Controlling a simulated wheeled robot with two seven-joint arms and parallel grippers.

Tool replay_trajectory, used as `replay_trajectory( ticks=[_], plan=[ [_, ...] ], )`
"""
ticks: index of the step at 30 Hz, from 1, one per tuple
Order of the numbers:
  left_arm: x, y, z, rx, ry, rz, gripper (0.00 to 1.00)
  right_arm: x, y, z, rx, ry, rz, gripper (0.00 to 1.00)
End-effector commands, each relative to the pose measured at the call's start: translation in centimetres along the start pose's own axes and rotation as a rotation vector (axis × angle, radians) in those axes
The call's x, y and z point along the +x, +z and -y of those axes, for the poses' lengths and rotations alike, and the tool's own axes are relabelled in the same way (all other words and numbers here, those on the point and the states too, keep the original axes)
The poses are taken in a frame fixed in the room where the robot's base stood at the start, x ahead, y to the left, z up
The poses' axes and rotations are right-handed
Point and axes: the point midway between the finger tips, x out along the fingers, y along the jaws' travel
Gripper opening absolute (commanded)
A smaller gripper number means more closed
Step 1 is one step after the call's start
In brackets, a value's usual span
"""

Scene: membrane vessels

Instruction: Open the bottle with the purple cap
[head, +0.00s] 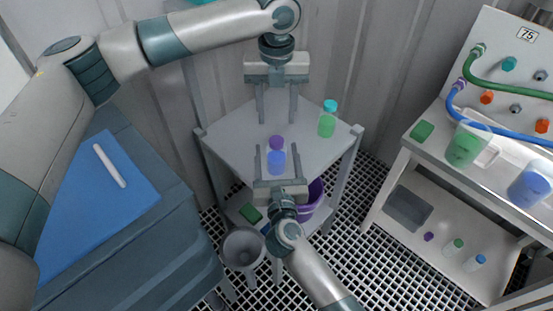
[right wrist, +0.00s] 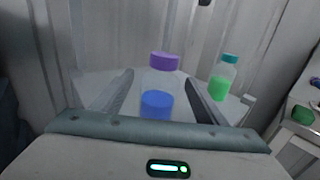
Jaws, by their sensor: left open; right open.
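The bottle with the purple cap (head: 276,158) is clear with blue liquid and stands upright on the small grey corner table (head: 235,135). Its purple cap (head: 277,142) is on top. In the right wrist view the bottle (right wrist: 158,90) stands between the two fingers. My right gripper (head: 277,150) is open, its fingers on either side of the bottle; I cannot tell whether they touch it. My left gripper (head: 277,118) is open and empty, fingers pointing down, above and behind the bottle. A teal-capped bottle with green liquid (head: 327,119) stands to the right on the same table.
A blue mat (head: 90,205) with a white stick (head: 110,166) lies on the left cabinet. A bench (head: 400,150) at right holds a green beaker (head: 465,145), a blue beaker (head: 530,185) and hoses. A grey funnel-like vessel (head: 243,250) and purple bucket (head: 314,197) are below.

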Motion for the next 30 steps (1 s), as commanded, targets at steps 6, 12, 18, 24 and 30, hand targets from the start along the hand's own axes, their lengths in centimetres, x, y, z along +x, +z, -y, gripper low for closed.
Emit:
replay_trajectory(
  ticks=[6, 12, 18, 24, 30],
  plan=[
    [0.0, 0.0, 0.01, 0.0, 0.0, 0.0, 0.45, 0.78, -0.01, 0.01, 0.0, 0.0, -0.001, 0.66],
    [0.0, 0.0, 0.01, 0.0, 0.0, 0.0, 0.45, 0.78, -0.02, 0.02, 0.0, 0.0, -0.001, 0.66],
    [-0.01, 0.0, 0.01, 0.0, 0.0, 0.0, 0.45, 0.76, -0.02, 0.02, 0.0, 0.0, -0.001, 0.28],
    [0.02, -0.02, 0.02, 0.0, 0.0, -0.001, 0.45, 0.75, -0.03, 0.01, 0.0, 0.0, -0.001, 0.0],
    [0.03, -0.05, 0.02, 0.0, -0.001, -0.001, 0.45, 0.74, -0.03, 0.01, 0.0, 0.0, -0.001, 0.0]
  ],
)
